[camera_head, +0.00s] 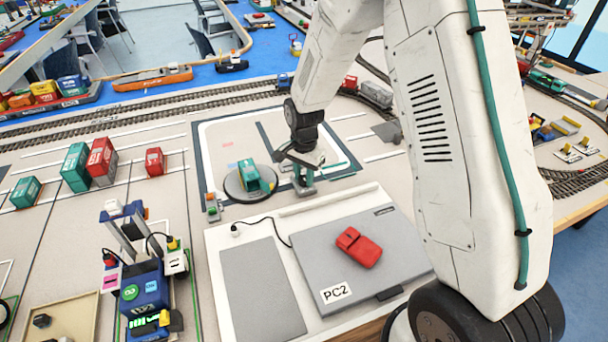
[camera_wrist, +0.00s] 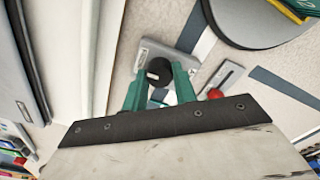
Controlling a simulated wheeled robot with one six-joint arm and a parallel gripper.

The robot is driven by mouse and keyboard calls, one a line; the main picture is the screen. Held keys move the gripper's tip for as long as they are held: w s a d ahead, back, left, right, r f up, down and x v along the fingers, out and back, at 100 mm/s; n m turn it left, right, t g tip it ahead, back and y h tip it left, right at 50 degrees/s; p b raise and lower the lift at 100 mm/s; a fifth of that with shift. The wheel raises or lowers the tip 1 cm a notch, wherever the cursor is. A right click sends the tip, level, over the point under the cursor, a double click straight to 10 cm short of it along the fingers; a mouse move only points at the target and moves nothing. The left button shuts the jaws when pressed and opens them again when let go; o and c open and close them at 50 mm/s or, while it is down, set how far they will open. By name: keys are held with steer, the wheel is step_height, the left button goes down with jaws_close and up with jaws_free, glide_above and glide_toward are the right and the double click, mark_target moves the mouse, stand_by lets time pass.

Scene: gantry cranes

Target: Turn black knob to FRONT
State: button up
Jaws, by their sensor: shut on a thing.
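The black knob (camera_wrist: 158,71) is a small round cap with a white mark on its lower left side in the wrist view. It sits on a light grey control plate (camera_wrist: 150,48). My gripper (camera_wrist: 160,88) has its two green fingers on either side of the knob and is shut on it. In the head view my gripper (camera_head: 302,166) is low over the grey control box (camera_head: 304,188) at the mat's near edge, and it hides the knob. I cannot read any FRONT label.
A round grey turntable (camera_head: 233,193) bearing a green and yellow toy is just left of my gripper. A slotted plate with a red knob (camera_wrist: 214,94) is close to the right finger in the wrist view.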

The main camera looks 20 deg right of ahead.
mark_target(304, 177)
steer(key=o, duration=1)
steer(key=shift+c, duration=0.2)
step_height(304, 177, up, 8)
steer(key=shift+f, duration=0.1)
